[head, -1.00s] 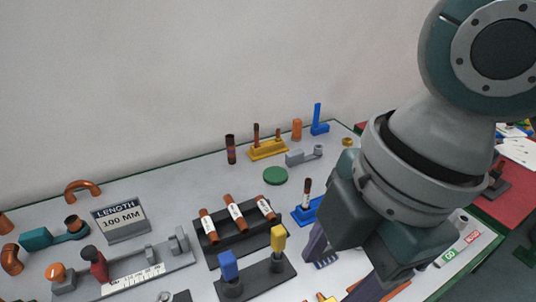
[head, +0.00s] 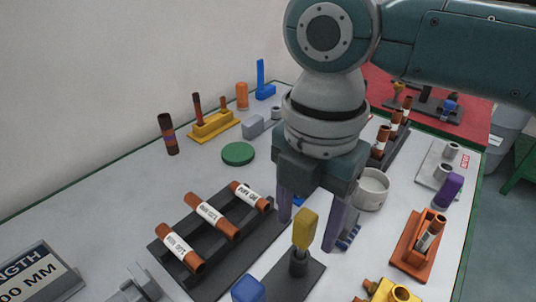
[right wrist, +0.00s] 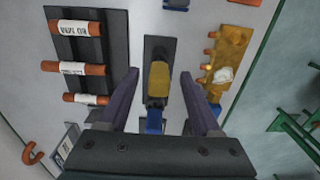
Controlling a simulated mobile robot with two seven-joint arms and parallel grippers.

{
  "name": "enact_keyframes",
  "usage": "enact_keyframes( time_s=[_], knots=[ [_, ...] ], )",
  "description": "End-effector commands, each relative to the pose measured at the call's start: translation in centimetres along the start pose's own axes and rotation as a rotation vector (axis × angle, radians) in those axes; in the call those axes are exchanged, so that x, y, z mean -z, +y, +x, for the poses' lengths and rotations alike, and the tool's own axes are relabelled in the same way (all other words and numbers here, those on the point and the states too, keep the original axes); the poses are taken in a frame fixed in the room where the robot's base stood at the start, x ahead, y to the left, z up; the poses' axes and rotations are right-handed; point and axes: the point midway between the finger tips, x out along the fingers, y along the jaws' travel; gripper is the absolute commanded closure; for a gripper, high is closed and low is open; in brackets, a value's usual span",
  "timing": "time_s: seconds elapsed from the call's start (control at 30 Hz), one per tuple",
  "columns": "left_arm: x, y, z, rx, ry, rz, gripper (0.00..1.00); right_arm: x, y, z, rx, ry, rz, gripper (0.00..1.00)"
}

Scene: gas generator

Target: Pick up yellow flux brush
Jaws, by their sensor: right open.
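The yellow flux brush (head: 305,229) stands upright in a dark holder plate (head: 295,276), its yellow head up. A blue brush (head: 249,289) stands in the same plate, nearer the bottom edge. My right gripper (head: 314,226) is open, with purple fingers pointing down just behind the yellow brush in the head view. In the right wrist view the yellow brush (right wrist: 159,79) shows in the gap between the open fingers (right wrist: 160,88), with the blue brush (right wrist: 154,120) also between them, nearer the palm. I cannot see contact. My left gripper is not in view.
A black rack (head: 205,242) with three labelled copper tubes lies left of the holder. A white cup (head: 371,190), an orange stand (head: 418,240) and a yellow fixture (head: 391,291) are at the right. A green disc (head: 238,153) lies behind on open table.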

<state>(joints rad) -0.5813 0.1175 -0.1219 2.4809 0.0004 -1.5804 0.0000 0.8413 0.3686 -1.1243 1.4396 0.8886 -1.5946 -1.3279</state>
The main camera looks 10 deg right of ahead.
Motion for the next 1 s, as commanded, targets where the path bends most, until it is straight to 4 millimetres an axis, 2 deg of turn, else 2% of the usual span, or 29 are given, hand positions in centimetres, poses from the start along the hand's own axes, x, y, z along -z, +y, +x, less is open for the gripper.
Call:
enact_keyframes(
  time_s=[0.1, 0.2, 0.5, 1.0],
  knots=[
    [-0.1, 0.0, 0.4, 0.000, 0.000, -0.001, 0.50, 0.1, -0.1, 2.2, 0.003, 0.001, 0.002, 0.35],
    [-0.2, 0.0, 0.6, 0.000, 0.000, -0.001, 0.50, 0.0, -0.1, 3.5, 0.002, 0.001, 0.001, 0.35],
    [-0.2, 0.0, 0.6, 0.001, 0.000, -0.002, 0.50, 0.0, 0.0, 3.8, -0.001, -0.001, 0.000, 0.36],
    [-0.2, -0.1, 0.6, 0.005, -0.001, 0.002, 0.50, 0.0, 0.0, 3.8, -0.001, 0.000, 0.001, 0.92]
  ],
)
